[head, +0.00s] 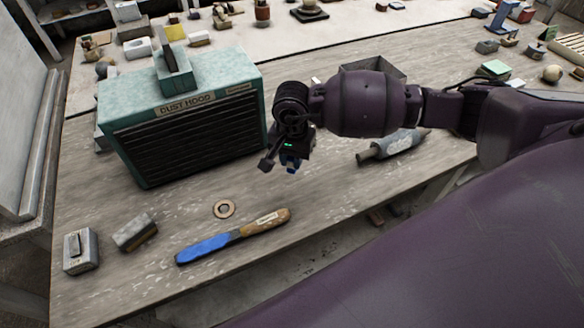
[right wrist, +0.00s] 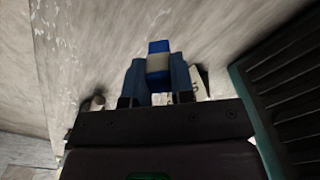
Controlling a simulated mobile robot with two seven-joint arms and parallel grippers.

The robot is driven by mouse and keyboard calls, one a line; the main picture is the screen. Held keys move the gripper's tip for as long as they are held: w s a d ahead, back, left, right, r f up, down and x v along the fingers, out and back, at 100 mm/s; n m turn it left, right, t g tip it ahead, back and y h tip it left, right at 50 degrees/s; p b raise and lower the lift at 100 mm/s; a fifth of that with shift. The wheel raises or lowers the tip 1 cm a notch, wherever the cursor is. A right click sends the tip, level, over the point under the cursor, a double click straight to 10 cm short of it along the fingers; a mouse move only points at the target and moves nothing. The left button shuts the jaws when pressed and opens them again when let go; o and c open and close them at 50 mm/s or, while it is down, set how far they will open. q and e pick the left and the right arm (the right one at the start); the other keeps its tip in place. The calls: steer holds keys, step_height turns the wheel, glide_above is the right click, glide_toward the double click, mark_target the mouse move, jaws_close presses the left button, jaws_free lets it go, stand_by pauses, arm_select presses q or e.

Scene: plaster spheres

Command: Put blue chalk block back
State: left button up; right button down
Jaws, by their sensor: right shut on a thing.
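My right gripper (head: 288,162) is above the table, just right of the teal dust hood. In the right wrist view the gripper (right wrist: 159,84) is shut on the blue chalk block (right wrist: 158,47), which has a pale band around it and sticks out past the fingertips. In the head view only a small bit of the blue chalk block (head: 292,165) shows under the gripper. The block appears held above the table, not resting on it. My left gripper is not in view.
The dust hood (head: 188,120) stands close left of my gripper. A grey roller-like tool (head: 393,146) lies to the right. Bare wooden tabletop (head: 330,185) lies between.

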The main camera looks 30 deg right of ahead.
mark_target(292, 170)
step_height(292, 170, down, 4)
steer(key=shift+r, duration=0.1)
steer(key=shift+f, duration=0.2)
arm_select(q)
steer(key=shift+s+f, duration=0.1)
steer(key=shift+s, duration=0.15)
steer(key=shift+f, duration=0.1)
arm_select(e)
steer(key=shift+f, duration=0.15)
steer(key=c, duration=1)
jaws_free()
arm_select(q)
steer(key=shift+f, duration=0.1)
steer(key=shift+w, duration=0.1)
